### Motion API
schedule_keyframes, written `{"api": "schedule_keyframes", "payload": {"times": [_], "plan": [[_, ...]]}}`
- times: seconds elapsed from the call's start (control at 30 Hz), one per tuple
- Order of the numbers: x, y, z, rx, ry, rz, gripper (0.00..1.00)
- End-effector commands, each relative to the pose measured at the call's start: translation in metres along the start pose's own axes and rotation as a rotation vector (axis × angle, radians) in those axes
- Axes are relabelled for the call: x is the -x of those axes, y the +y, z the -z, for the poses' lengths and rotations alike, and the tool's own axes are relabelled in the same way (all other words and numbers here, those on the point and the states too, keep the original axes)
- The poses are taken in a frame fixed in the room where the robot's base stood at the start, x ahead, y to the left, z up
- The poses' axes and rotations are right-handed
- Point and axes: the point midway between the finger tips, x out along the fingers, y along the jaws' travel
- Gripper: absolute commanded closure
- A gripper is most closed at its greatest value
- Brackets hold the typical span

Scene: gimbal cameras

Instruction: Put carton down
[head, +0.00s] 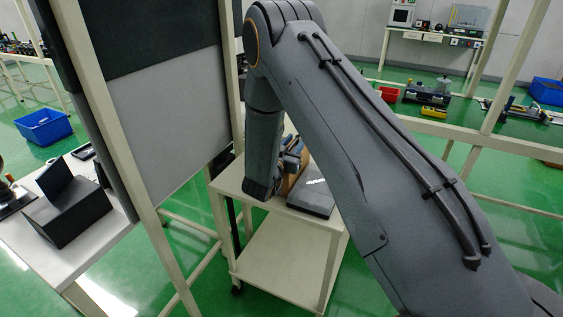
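A brown carton (297,177) shows only as a small piece at the top of a cream cart (288,219), mostly hidden behind my arm. My gripper (291,155) is partly seen beside and over the carton, at the end of my dark grey arm. Its fingertips are hidden, so I cannot tell whether it is open or shut on the carton. I cannot tell whether the carton touches the cart top.
A flat dark grey item (312,196) lies on the cart top next to the carton. A cream-framed panel (170,110) stands close on the left. A table with a dark open box (68,210) is beyond it. Green floor is open right of the cart.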

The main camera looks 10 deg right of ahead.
Motion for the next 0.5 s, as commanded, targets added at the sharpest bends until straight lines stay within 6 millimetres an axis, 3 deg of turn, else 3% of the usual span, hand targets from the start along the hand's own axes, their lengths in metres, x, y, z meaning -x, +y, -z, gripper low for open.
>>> {"api": "schedule_keyframes", "payload": {"times": [0.1, 0.37, 0.5], "plan": [[-0.011, 0.0011, -0.0002, 0.0, -0.001, -0.002, 0.67], [-0.0135, 0.0002, -0.0012, 0.0, -0.001, 0.0, 0.67], [-0.0134, 0.0001, -0.001, 0.0, -0.001, 0.0, 0.89]]}}
